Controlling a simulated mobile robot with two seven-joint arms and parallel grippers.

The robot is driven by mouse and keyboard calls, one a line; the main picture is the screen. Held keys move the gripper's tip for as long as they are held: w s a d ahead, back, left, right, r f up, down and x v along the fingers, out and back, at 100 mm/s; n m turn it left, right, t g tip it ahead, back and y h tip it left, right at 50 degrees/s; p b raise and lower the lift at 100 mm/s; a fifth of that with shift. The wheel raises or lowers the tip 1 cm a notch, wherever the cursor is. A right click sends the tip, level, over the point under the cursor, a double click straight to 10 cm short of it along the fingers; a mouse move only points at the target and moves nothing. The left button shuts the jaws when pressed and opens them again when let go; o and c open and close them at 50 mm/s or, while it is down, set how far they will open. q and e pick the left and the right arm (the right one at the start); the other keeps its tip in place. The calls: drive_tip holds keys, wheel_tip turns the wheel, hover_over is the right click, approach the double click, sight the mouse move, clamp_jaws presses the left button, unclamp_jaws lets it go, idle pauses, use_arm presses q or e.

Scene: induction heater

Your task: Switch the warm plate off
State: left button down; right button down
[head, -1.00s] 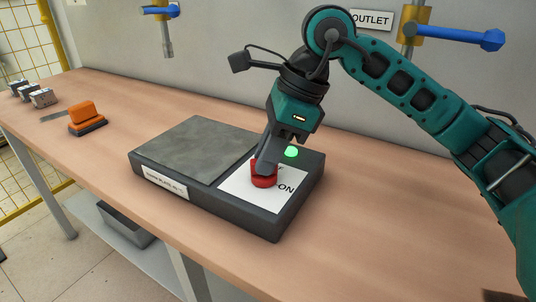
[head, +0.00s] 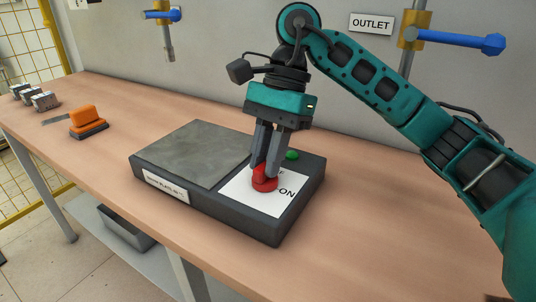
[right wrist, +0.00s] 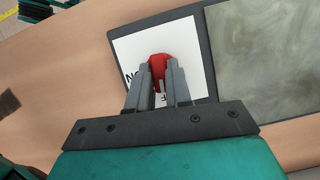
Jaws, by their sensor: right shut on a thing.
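The warm plate (head: 193,152) is a dark box with a grey heating surface on the workbench. Its white panel (head: 240,202) carries a red knob (head: 265,185) and the word ON. A dull green lamp (head: 292,155) sits behind the knob. My right gripper (head: 265,172) points down from above and is shut on the red knob. The right wrist view also shows the knob (right wrist: 158,62) between the two fingers, with part of the lettering hidden by them. My left gripper is not in view.
An orange-handled tool (head: 87,122) and several small metal blocks (head: 42,101) lie at the left of the bench. Blue-handled valves (head: 455,40) stick out from the wall behind. The bench front (head: 340,255) is clear.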

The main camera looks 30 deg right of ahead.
drive_tip(key=shift+a+n, duration=0.1)
drive_tip(key=shift+n, duration=0.5)
drive_tip(key=c, duration=1)
unclamp_jaws()
drive_tip(key=shift+c, duration=0.2)
